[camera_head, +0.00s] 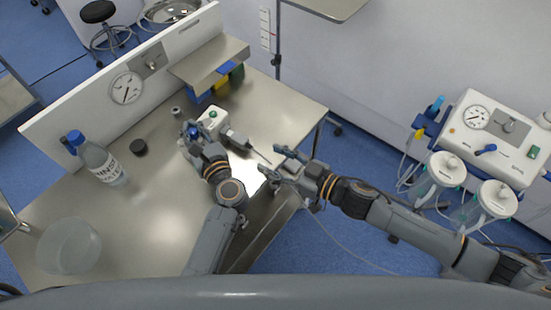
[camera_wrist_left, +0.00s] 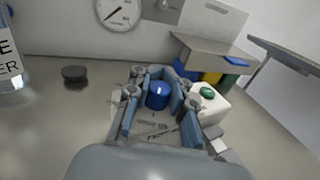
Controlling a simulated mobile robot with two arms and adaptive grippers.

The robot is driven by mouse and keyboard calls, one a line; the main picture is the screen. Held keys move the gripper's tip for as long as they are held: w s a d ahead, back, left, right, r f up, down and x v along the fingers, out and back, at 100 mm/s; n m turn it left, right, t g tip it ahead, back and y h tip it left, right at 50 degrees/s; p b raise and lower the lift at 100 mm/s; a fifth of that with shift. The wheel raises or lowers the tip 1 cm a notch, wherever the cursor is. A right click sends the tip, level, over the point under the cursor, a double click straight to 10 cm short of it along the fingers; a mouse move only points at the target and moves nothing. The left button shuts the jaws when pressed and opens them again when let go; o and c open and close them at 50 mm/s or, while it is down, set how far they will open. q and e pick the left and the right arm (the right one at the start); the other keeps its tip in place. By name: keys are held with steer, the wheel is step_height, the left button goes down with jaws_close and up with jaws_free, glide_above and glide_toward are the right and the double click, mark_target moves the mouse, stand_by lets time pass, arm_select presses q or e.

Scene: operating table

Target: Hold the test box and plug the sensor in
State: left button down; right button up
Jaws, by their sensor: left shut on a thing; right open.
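The test box (camera_head: 211,116) is a small white box with a green button, on the steel table; it also shows in the left wrist view (camera_wrist_left: 209,102).
A bright white patch (camera_head: 245,174) lies before the box. A labelled bottle (camera_head: 101,162), dark cap (camera_head: 139,147) and clear bowl (camera_head: 68,246) stand left. A raised steel shelf (camera_head: 208,62) is behind. A thin cable (camera_head: 345,253) hangs below my right arm.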

arm_select(q)
steer(key=c, duration=1.1)
jaws_free()
steer(key=shift+s, duration=0.1)
